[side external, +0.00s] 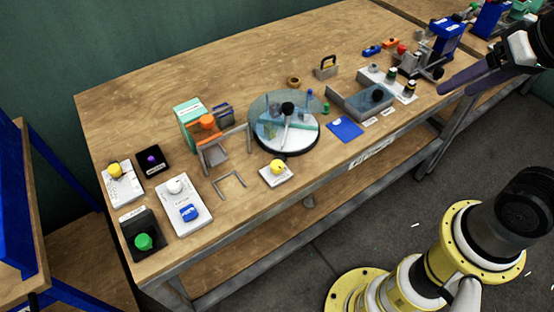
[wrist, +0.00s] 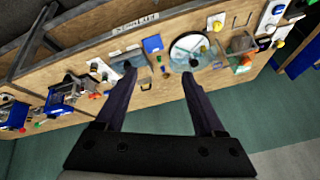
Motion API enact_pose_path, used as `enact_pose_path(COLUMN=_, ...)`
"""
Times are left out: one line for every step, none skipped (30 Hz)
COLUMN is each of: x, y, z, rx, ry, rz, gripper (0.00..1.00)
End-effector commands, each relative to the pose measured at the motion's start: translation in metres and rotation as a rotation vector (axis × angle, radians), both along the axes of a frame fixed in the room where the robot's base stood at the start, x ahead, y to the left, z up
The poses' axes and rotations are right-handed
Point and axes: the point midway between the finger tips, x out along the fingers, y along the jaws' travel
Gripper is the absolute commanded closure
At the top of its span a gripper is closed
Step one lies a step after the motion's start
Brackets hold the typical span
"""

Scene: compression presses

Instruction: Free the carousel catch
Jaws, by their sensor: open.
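The carousel (side external: 261,146) is a round turntable with a dark rim, a pale top, a clear bluish cover and a black knob. It also shows in the wrist view (wrist: 176,64), beyond the right fingertip. A yellow knob on a small white base (side external: 278,168) stands at its front edge and also shows in the wrist view (wrist: 217,24). I cannot tell for sure whether this is the catch. My gripper (wrist: 160,74) is open and empty, its two dark purple fingers wide apart above the bench. In the side view my gripper (side external: 448,88) is at the upper right, away from the carousel.
A clear-walled grey tray (side external: 350,108) and a blue pad (side external: 345,129) lie right of the carousel. A blue press (side external: 447,35) stands farther right. An orange-topped fixture (side external: 207,122) and several button boxes (side external: 188,212) stand left. The bench's back is clear.

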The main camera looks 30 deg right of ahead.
Motion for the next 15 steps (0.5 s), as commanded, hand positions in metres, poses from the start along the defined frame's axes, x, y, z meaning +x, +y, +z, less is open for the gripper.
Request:
enact_pose_path(x=0.012, y=0.003, z=0.008, rx=0.032, ry=0.008, rz=-0.044, gripper=0.29)
enact_pose_path(x=0.019, y=0.004, z=0.012, rx=0.051, ry=0.013, rz=-0.071, gripper=0.29)
enact_pose_path(x=0.028, y=0.007, z=0.016, rx=0.075, ry=0.021, rz=-0.105, gripper=0.29)
enact_pose_path(x=0.035, y=0.009, z=0.019, rx=0.092, ry=0.029, rz=-0.128, gripper=0.29)
enact_pose_path(x=0.043, y=0.011, z=0.021, rx=0.108, ry=0.038, rz=-0.151, gripper=0.29)
enact_pose_path(x=0.053, y=0.015, z=0.024, rx=0.13, ry=0.051, rz=-0.182, gripper=0.29)
enact_pose_path(x=0.062, y=0.018, z=0.026, rx=0.146, ry=0.062, rz=-0.204, gripper=0.29)
enact_pose_path(x=0.07, y=0.021, z=0.027, rx=0.16, ry=0.073, rz=-0.226, gripper=0.29)
enact_pose_path(x=0.083, y=0.027, z=0.028, rx=0.179, ry=0.09, rz=-0.255, gripper=0.29)
enact_pose_path(x=0.093, y=0.031, z=0.028, rx=0.194, ry=0.104, rz=-0.277, gripper=0.29)
enact_pose_path(x=0.103, y=0.036, z=0.027, rx=0.205, ry=0.119, rz=-0.298, gripper=0.29)
enact_pose_path(x=0.116, y=0.044, z=0.026, rx=0.22, ry=0.139, rz=-0.324, gripper=0.29)
enact_pose_path(x=0.126, y=0.05, z=0.024, rx=0.23, ry=0.154, rz=-0.342, gripper=0.29)
enact_pose_path(x=0.136, y=0.056, z=0.021, rx=0.238, ry=0.17, rz=-0.36, gripper=0.29)
enact_pose_path(x=0.148, y=0.064, z=0.017, rx=0.246, ry=0.192, rz=-0.382, gripper=0.29)
